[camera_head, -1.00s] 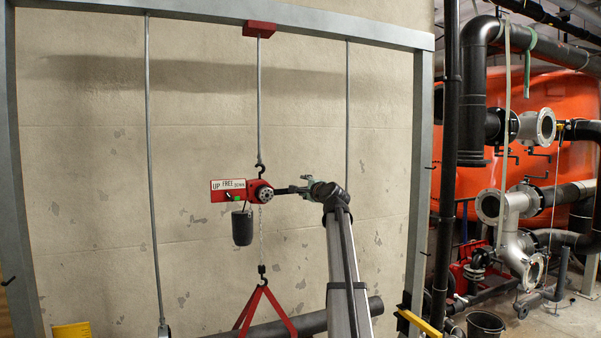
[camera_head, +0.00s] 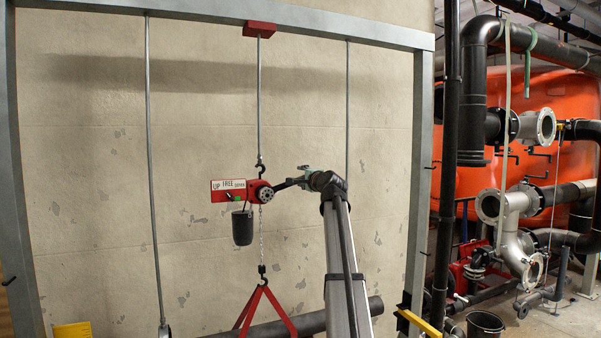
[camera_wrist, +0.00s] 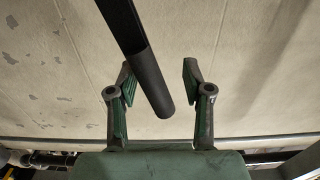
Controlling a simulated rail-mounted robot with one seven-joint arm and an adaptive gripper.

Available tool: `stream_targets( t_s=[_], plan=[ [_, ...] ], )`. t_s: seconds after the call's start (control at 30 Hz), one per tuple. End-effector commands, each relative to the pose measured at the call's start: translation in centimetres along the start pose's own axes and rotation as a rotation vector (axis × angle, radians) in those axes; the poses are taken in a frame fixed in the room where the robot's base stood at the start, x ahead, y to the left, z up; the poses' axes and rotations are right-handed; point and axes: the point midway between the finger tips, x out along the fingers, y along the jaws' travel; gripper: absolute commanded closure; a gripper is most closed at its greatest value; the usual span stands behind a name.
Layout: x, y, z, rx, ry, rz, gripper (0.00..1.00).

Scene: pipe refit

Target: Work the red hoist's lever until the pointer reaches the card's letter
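The red hoist (camera_head: 262,191) hangs by a hook from a rod under the frame's top beam. Its dark lever (camera_head: 291,183) slants slightly up to the right, toward my gripper (camera_head: 308,179). In the wrist view my gripper (camera_wrist: 158,98) is open. The end of the lever (camera_wrist: 152,85) lies between its two fingers, with a visible gap on either side. A red plate marked UP, FREE and a third, blurred word (camera_head: 229,188) sits left of the hoist, with a small green part under it. I cannot make out a pointer or a card's letter.
A dark container (camera_head: 242,228) hangs below the hoist. The chain leads down to red slings (camera_head: 264,305) around a dark pipe (camera_head: 310,321). Vertical rods (camera_head: 348,110) stand either side. A yellow piece (camera_head: 72,330) is cut off at lower left.

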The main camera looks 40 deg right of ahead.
Motion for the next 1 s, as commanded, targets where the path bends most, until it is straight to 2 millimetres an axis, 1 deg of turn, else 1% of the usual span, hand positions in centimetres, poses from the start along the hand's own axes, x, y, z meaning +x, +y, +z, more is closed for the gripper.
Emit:
stream_targets(
  t_s=[0.2, 0.3, 0.4, 0.73, 0.87, 1.0],
  plan=[
    [-0.1, 2.5, -0.5, 0.071, 0.001, 0.002, 0.50],
    [-0.1, 3.4, -0.7, 0.101, 0.001, 0.002, 0.50],
    [-0.1, 3.7, -0.8, 0.116, 0.001, 0.002, 0.50],
    [-0.1, 4.0, -0.8, 0.122, 0.001, 0.003, 0.50],
    [-0.1, 5.0, -0.8, 0.149, 0.001, 0.004, 0.50],
    [-0.1, 6.6, -0.6, 0.199, 0.001, 0.005, 0.50]
  ],
)
